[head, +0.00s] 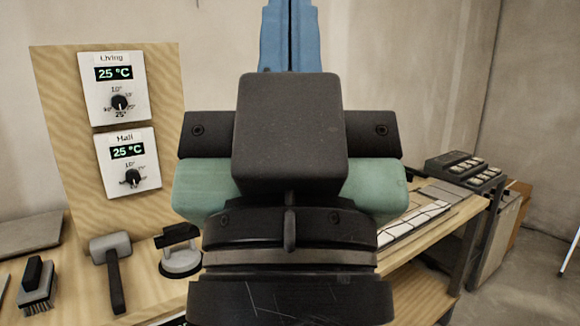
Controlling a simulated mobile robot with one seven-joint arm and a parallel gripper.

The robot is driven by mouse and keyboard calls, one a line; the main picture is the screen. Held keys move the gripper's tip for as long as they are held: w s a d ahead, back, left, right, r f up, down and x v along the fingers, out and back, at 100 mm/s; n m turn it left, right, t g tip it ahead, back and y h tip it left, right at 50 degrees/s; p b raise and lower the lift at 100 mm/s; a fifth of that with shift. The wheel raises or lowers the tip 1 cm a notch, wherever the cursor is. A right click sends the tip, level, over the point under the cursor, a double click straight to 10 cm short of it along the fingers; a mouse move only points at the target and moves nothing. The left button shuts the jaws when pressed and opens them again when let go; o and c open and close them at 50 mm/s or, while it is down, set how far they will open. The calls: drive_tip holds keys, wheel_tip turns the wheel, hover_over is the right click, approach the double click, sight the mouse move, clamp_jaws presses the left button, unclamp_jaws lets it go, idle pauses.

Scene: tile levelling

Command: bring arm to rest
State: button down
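My gripper (290,135) is in the middle of the head view, seen from behind its dark housing, with green parts at both sides. It is in front of the workbench and hides much of it.
A wooden board (65,130) carries two thermostats, Living (115,88) and Hall (128,162), both at 25 °C. A mallet (113,270), a brush (37,287) and a suction-cup-like tool (181,255) lie on the bench. Tiles (408,222) lie at right.

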wheel_tip(320, 180, up, 15)
drive_tip(key=p, duration=1.3)
drive_tip(key=shift+r, duration=0.2)
